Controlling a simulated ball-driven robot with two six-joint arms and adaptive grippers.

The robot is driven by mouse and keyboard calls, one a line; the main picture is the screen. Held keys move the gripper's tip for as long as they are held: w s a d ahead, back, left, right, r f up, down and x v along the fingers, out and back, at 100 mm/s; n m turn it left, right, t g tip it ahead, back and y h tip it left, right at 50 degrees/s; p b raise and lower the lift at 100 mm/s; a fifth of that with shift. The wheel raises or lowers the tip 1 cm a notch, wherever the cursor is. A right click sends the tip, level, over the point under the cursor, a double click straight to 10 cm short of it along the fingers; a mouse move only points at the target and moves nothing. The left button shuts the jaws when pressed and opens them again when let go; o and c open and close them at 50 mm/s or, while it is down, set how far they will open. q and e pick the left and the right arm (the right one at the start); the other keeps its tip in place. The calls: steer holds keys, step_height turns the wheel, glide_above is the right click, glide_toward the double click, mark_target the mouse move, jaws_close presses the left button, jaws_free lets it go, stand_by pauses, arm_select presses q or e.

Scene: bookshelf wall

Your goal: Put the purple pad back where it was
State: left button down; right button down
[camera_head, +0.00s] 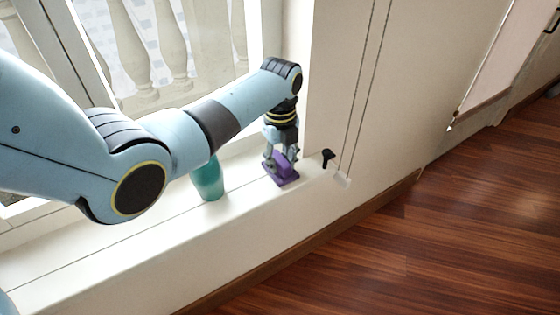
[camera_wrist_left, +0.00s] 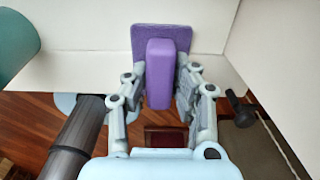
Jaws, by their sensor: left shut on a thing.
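The purple pad (camera_head: 288,180) is at the right end of the white window sill (camera_head: 150,246). In the left wrist view the pad (camera_wrist_left: 160,72) shows a flat, darker purple plate with a lighter raised block as its grip. My left gripper (camera_head: 280,160) points down over it and is shut on the block, with one finger on each side, as the wrist view also shows (camera_wrist_left: 160,90). The pad is at or very close to the sill surface; I cannot tell if it touches. My right gripper is not in view.
A teal bottle (camera_head: 208,182) stands on the sill left of the pad, below my left arm. A small black handle (camera_head: 327,157) sticks up at the sill's right end, close to the pad. A white wall (camera_head: 335,90) rises behind. Wooden floor (camera_head: 400,255) lies below.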

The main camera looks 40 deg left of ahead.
mark_target(280, 159)
arm_select(q)
steer(key=shift+f, duration=0.15)
steer(key=c, duration=1.4)
jaws_free()
steer(key=shift+o, duration=1.6)
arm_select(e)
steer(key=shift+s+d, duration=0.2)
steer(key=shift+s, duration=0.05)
arm_select(q)
step_height(280, 159, up, 12)
steer(key=p, duration=0.3)
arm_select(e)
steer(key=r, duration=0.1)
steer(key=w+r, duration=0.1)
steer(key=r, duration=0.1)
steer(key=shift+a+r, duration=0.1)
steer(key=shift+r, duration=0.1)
